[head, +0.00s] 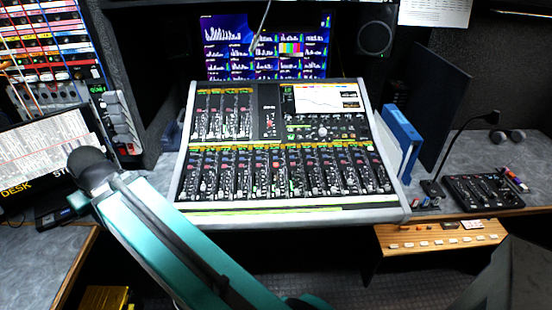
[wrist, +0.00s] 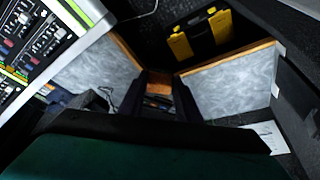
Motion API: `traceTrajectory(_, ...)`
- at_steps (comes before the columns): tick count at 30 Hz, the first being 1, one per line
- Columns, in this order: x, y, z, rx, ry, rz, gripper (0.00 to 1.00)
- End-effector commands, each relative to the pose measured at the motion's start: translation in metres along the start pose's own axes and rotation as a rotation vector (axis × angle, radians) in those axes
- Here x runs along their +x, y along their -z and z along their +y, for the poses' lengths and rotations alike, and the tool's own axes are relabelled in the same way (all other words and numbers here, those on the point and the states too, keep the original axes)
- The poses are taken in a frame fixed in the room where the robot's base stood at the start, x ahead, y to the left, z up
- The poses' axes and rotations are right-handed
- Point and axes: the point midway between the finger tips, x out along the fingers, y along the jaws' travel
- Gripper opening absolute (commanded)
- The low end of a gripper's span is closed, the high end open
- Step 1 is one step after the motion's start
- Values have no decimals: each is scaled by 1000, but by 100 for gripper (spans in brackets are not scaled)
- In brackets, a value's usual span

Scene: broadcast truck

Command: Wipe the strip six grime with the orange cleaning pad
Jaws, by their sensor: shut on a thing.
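My gripper (wrist: 158,92) shows in the wrist view, with its two dark fingers pointing away from the camera. It is shut on an orange-brown piece (wrist: 158,82), which looks like the orange cleaning pad, though it is small and dim. In the head view my gripper and the pad cannot be made out. The mixing console (head: 285,207), with its rows of channel strips and faders, stands in the middle of the head view. Its corner also shows at the upper left of the wrist view (wrist: 88,12), apart from my gripper. I cannot make out the strip six grime.
A laptop-like screen (head: 38,160) stands left of the console. Blue binders (head: 402,128) stand at its right, with a small black control box (head: 482,193) on the right desk. A thin lamp or microphone stalk (head: 462,135) rises there. A yellow and black object (wrist: 206,35) lies low down.

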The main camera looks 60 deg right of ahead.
Motion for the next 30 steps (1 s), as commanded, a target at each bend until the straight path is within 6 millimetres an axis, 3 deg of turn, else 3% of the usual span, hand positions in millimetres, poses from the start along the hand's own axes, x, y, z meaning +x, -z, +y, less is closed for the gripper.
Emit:
traceTrajectory(8, 4, 2, 41, 3, -1, -1, 9)
traceTrajectory(20, 11, -6, 139, 3, -1, 0, 9)
traceTrajectory(30, 11, -24, 223, 1, 0, 0, 9)
